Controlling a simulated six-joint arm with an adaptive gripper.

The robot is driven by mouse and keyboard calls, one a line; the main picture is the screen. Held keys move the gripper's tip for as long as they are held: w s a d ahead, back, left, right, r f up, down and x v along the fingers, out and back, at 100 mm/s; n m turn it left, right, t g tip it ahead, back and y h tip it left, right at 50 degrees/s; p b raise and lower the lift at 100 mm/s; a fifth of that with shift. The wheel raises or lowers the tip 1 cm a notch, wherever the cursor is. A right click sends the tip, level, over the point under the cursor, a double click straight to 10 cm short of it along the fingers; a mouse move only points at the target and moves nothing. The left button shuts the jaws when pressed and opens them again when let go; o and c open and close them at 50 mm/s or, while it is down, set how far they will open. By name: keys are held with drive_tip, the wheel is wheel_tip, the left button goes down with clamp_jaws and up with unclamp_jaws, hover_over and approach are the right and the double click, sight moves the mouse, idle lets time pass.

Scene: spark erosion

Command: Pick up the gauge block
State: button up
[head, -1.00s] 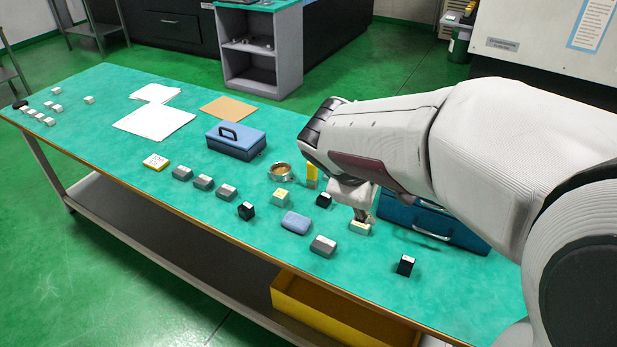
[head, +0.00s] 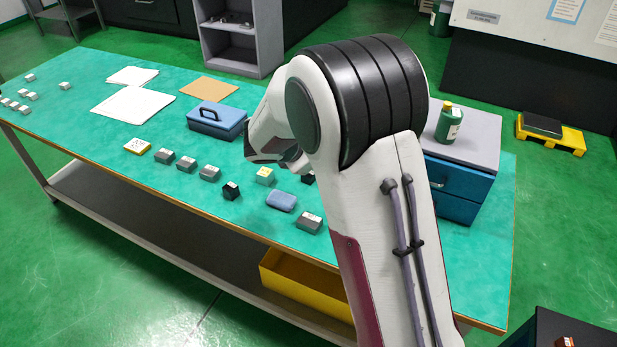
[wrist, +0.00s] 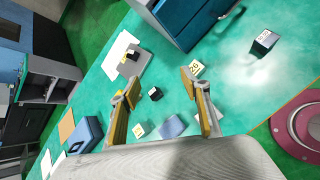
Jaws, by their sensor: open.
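Several small blocks lie on the green bench; I cannot tell for sure which is the gauge block. In the wrist view, a pale yellow block with a printed number (wrist: 196,68) lies just beyond the right fingertip, apart from it. A small black block (wrist: 155,93) lies between and below the fingers. A pale cream block (wrist: 138,130) lies nearer the left finger; the pale block in the head view (head: 265,175) may be the same. My gripper (wrist: 160,78) is open and empty above the bench. In the head view my arm hides its fingers.
A blue rounded block (head: 281,201) and grey blocks (head: 309,222) lie along the front. A blue case (head: 217,122) stands behind. A blue drawer unit (head: 458,180) with a green bottle (head: 449,122) stands right. A dark block (wrist: 264,42) lies apart on clear bench.

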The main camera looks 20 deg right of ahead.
sight(307, 177)
drive_tip(key=w+a+f+n, duration=0.1)
drive_tip(key=w+f+n, duration=0.1)
drive_tip(key=w+f, duration=0.1)
drive_tip(key=w+a+f+n+t, duration=0.1)
drive_tip(key=w+f+n, duration=0.2)
drive_tip(key=f, duration=0.3)
drive_tip(key=w+a+f+n, duration=0.2)
drive_tip(key=w+f, duration=0.1)
drive_tip(key=f, duration=0.1)
drive_tip(key=shift+f+n+t, duration=0.35)
drive_tip(key=shift+n+t, duration=0.05)
drive_tip(key=shift+x, duration=1.25)
drive_tip(key=shift+f, duration=0.1)
drive_tip(key=shift+d+x, duration=0.25)
drive_tip(key=shift+x, duration=1.4)
drive_tip(key=shift+w+d+f, duration=0.4)
drive_tip(key=shift+w+d, duration=0.05)
clamp_jaws()
